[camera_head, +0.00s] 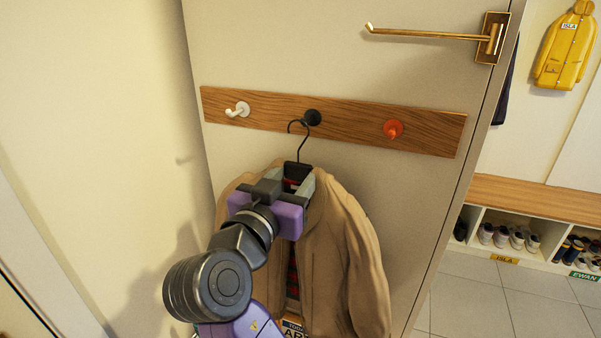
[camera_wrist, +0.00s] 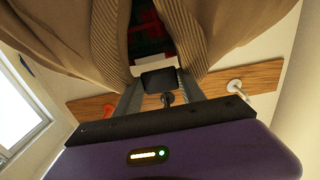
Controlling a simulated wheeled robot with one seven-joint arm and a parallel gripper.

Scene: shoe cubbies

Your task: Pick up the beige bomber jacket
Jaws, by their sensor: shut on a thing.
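The beige bomber jacket (camera_head: 350,265) hangs upright on a dark wire hanger (camera_head: 303,150) in the head view, its front open over a dark red plaid lining. The hanger's hook reaches up to the black peg (camera_head: 312,117); I cannot tell whether it still rests on it. My gripper (camera_head: 298,180) is at the collar, shut on the jacket's top around the hanger neck. The wrist view shows the two jacket sides (camera_wrist: 225,30) hanging past my fingers (camera_wrist: 160,88), with a dark block between them. The exact grip contact is hidden.
A wooden rail (camera_head: 350,128) on the panel carries a white peg (camera_head: 238,110) and an orange peg (camera_head: 393,129). A brass arm (camera_head: 430,34) sticks out above. To the right are a yellow raincoat (camera_head: 566,48) and shoe cubbies (camera_head: 515,235). Tiled floor at lower right is clear.

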